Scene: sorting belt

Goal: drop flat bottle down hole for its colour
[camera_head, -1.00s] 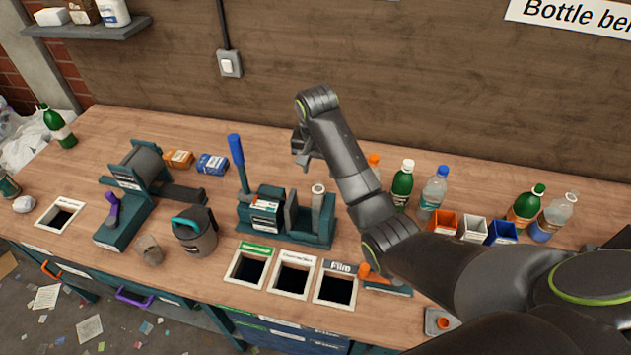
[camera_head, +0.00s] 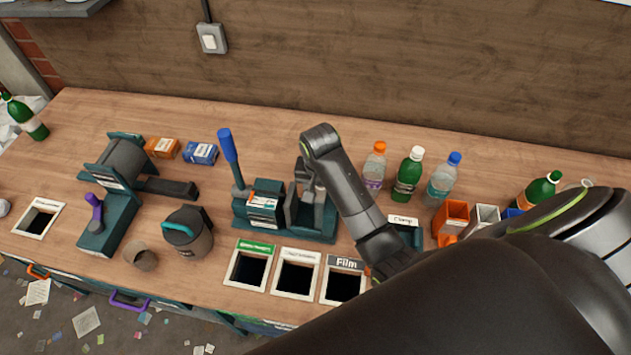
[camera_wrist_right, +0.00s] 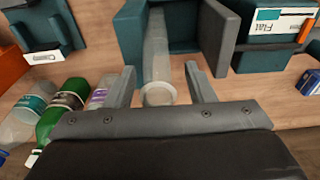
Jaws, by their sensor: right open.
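A pale, clear, tube-like piece (camera_wrist_right: 158,60) with a round end, seemingly the flat bottle, stands in the teal press (camera_head: 262,205); my arm mostly hides it in the head view. My right gripper (camera_wrist_right: 160,72) is open, its fingers on either side of the piece, with gaps to both. In the head view the right gripper (camera_head: 312,188) is over the press's right end. Three framed holes line the front edge: one with a green label (camera_head: 231,283), a middle one with a pale label (camera_head: 279,289), and one marked Film (camera_head: 327,294). My left gripper is not in view.
A blue lever (camera_head: 228,150) rises from the press. Orange-capped, green (camera_head: 408,175) and blue-capped (camera_head: 443,180) bottles stand right of my arm, near small bins (camera_head: 452,218). A grey jug (camera_head: 190,235) and another teal machine (camera_head: 110,215) stand left. Another hole (camera_head: 25,232) is far left.

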